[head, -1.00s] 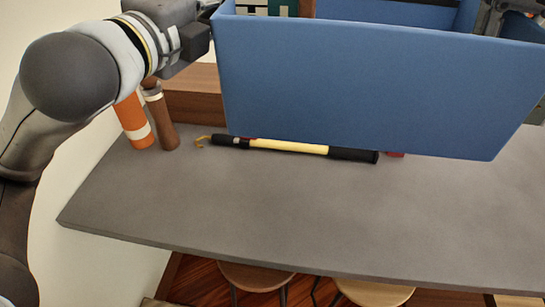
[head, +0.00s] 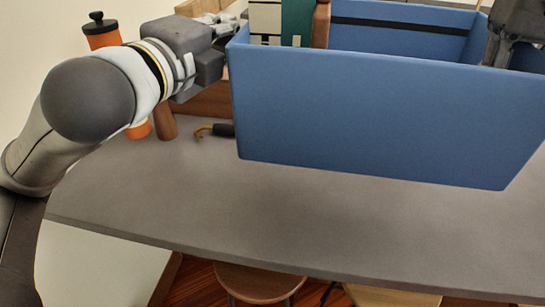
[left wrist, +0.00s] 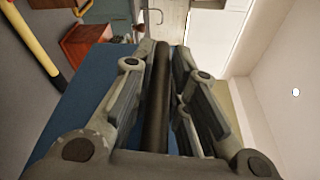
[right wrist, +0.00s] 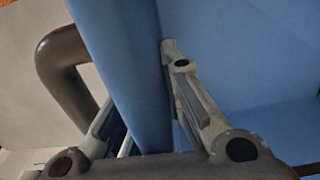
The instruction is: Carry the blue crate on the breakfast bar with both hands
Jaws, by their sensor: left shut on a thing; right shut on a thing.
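The blue crate (head: 375,125) is at the upper right of the head view, over the grey breakfast bar (head: 330,225). I cannot tell whether its bottom touches the bar. My left gripper (head: 222,32) is at the crate's left end. In the left wrist view its fingers (left wrist: 165,60) are shut around a dark bar (left wrist: 156,100) beside the blue wall. My right gripper (head: 515,25) is at the crate's right end, partly cut off. In the right wrist view its fingers (right wrist: 143,95) are shut on the crate's blue wall (right wrist: 135,60), beside a dark curved handle (right wrist: 58,60).
An orange bottle (head: 102,35) with a black top and a brown cylinder (head: 164,120) stand behind my left arm. A dark hooked item (head: 213,130) is mostly hidden behind the crate. Teal and cream items (head: 290,20) show above the front wall. A stool (head: 260,282) is below the bar.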

